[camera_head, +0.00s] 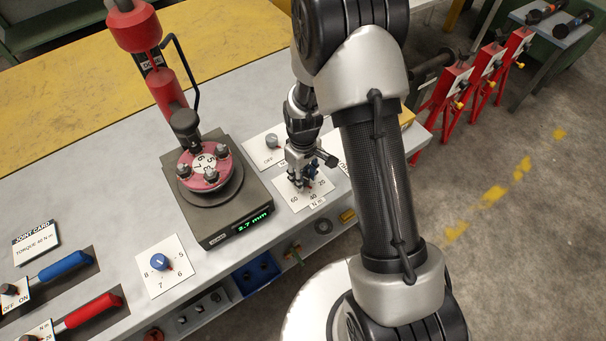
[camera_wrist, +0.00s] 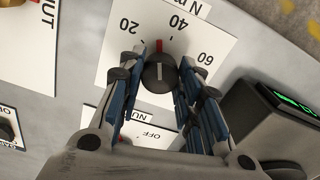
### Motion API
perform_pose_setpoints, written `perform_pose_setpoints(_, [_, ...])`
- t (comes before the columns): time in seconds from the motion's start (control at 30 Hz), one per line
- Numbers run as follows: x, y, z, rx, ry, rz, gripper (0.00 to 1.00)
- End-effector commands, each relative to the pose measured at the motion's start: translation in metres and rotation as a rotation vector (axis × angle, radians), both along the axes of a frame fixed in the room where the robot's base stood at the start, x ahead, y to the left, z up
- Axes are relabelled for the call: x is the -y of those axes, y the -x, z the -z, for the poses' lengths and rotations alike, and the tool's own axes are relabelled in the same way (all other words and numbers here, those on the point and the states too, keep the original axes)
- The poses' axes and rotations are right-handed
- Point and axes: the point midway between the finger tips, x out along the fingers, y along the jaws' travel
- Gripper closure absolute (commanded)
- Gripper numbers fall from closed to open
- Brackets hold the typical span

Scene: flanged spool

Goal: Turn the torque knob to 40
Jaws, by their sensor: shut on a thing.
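The torque knob (camera_wrist: 160,72) is a dark round knob with a red pointer on a white plate (camera_wrist: 108,68) marked 20, 40, 60 and N m. In the wrist view the red pointer stands between 20 and 40, close to the 40 tick but slightly on the 20 side. My gripper (camera_wrist: 158,82) is shut on the knob, a blue-padded finger at each side. In the head view my gripper (camera_head: 304,182) is lowered over the plate (camera_head: 290,200) and hides most of the knob.
A red flanged spool (camera_head: 187,178) sits on a dark stand reading 2.7 mm, left of my gripper. An OFF knob (camera_head: 272,140) is just behind. A blue-knob dial (camera_head: 160,262) and a joint card (camera_head: 36,243) reading torque 40 N m lie further left.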

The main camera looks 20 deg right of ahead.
Motion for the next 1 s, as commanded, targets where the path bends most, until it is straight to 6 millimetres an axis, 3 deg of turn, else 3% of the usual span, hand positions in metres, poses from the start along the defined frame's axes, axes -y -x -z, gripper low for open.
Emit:
perform_pose_setpoints(0.5, [0.0,-0.0004,-0.0002,0.001,0.0,0.358,0.92])
perform_pose_setpoints(1.0, [0.0,-0.0004,-0.0003,0.001,0.0,0.435,0.92])
